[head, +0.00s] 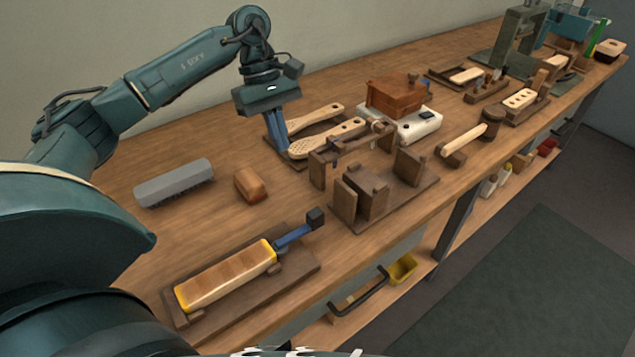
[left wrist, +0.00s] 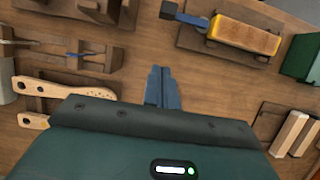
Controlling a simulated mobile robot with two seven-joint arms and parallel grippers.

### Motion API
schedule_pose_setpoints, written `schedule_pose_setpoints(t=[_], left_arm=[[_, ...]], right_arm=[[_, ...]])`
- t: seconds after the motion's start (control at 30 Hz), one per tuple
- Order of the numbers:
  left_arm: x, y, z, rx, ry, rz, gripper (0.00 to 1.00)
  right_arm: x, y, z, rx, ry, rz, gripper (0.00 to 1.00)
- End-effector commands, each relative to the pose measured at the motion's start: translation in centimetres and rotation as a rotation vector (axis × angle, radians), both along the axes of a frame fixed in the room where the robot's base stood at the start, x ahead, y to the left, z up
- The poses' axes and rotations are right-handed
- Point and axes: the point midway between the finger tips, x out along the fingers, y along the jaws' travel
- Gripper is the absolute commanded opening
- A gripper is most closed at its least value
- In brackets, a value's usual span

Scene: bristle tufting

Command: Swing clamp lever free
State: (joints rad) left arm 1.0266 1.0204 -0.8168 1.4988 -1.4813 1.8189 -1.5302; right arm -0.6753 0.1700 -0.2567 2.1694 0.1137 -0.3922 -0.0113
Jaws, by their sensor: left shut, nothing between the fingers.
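The clamp lever is a blue bar (head: 293,235) with a black knob (head: 315,217), slanting up and right off the end of a wooden block with yellow ends (head: 225,275). Block and lever sit on a dark brown board (head: 307,261) at the front of the bench. In the left wrist view the blue lever (left wrist: 190,17) and its black knob (left wrist: 168,9) show at the top. My left gripper (head: 283,152) is shut and empty, pointing down behind and clear of the lever, beside the paddle-shaped wooden pieces. Its fingers (left wrist: 161,72) also show shut in the left wrist view.
A grey ribbed block (head: 173,183) and a small brown block (head: 250,184) lie behind the board. Perforated wooden paddles (head: 327,138) are near my left fingers. A dark wooden fixture (head: 372,190) stands right of the knob. Open bench lies between the small block and the board.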

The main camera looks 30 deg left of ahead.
Motion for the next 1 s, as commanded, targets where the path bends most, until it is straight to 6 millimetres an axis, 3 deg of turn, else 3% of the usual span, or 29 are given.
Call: schedule_pose_setpoints(t=[0.43, 0.57, 0.93, 1.0], left_arm=[[-0.2, -0.2, -0.7, 0.002, 0.004, -0.003, 0.0], [-0.5, -0.9, -2.4, 0.001, 0.006, -0.004, 0.0], [-1.6, -3.6, -9.6, 0.0, 0.006, -0.003, 0.0], [-2.1, -4.9, -9.1, -0.002, 0.001, -0.007, 0.0]], right_arm=[[-0.4, 0.1, -0.2, -0.001, 0.01, 0.003, 0.0], [-0.4, 0.1, -0.1, -0.003, 0.01, 0.002, 0.0], [-0.3, -0.1, 0.4, -0.019, 0.008, 0.004, 0.0], [-0.3, -0.1, 0.9, -0.027, 0.009, 0.006, 0.0]])
